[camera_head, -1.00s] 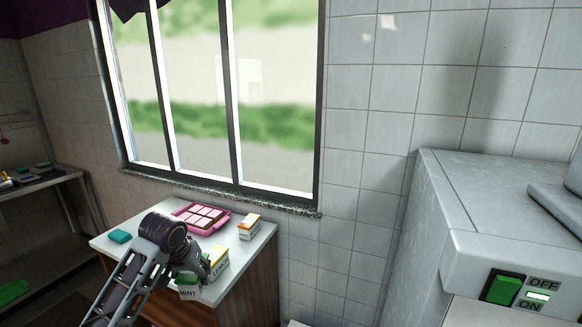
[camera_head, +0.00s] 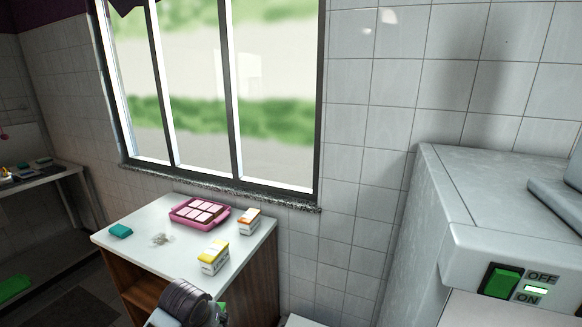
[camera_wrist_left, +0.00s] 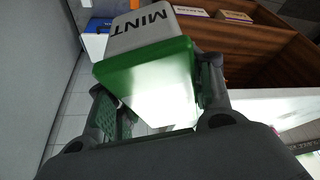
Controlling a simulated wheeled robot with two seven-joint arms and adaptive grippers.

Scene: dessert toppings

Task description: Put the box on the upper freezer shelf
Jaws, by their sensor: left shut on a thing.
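My left gripper (camera_wrist_left: 160,98) is shut on a white box with a green end marked MINT (camera_wrist_left: 150,28), which sits between the two fingers in the left wrist view. In the head view my left arm (camera_head: 188,303) shows at the bottom edge, in front of the table, with a green bit of the box (camera_head: 222,308) beside it. The fingers themselves are hidden there. My right gripper is not in view. No freezer shelf can be made out.
The white table (camera_head: 150,215) holds a yellow box (camera_head: 214,258), an orange-topped box (camera_head: 250,221), a pink tray (camera_head: 180,221) and a teal item (camera_head: 120,231). A large pale appliance (camera_head: 410,235) with a green switch (camera_head: 500,283) stands at the right.

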